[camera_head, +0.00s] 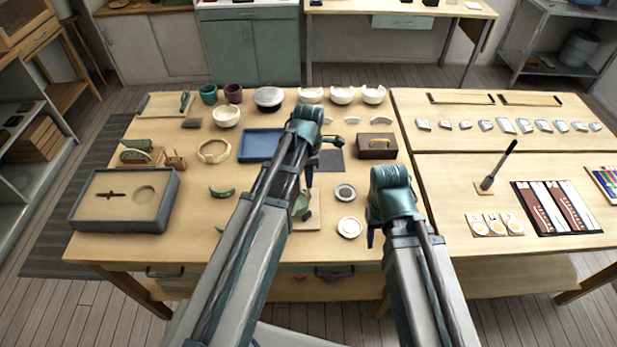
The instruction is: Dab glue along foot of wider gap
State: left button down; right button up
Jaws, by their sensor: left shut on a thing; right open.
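My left gripper (307,184) points down over a small pale board (314,215) near the table's front middle. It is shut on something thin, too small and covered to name. A green curved shard (301,206) lies at the board, just below the gripper; I cannot tell whether they touch. The gap and any glue line are too small to make out. Two small round dishes stand right of the board, one dark-centred (345,192) and one pale (349,228). My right gripper (371,238) is open and empty, near the pale dish. My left arm hides part of the table.
More green shards (222,192) lie to the left. A grey-rimmed tray (168,215) is at front left, a blue tray (257,143) further back. Bowls (268,97) line the back. A wooden box (377,152) stands right of a dark mat (331,160). The right table (450,185) holds cards and an upright tool.

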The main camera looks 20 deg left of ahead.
pick_arm(q)
jog(key=shift+r, duration=0.2)
jog(key=shift+w, duration=0.1)
jog(key=shift+w+a, duration=0.2)
jog(key=shift+w, duration=0.3)
jog(key=shift+w+a, duration=0.15)
jog(key=shift+w, duration=0.3)
jog(key=shift+f, duration=0.25)
dwell(0.8)
jog(key=shift+r, duration=0.25)
jog(key=shift+w, duration=0.15)
dwell(0.4)
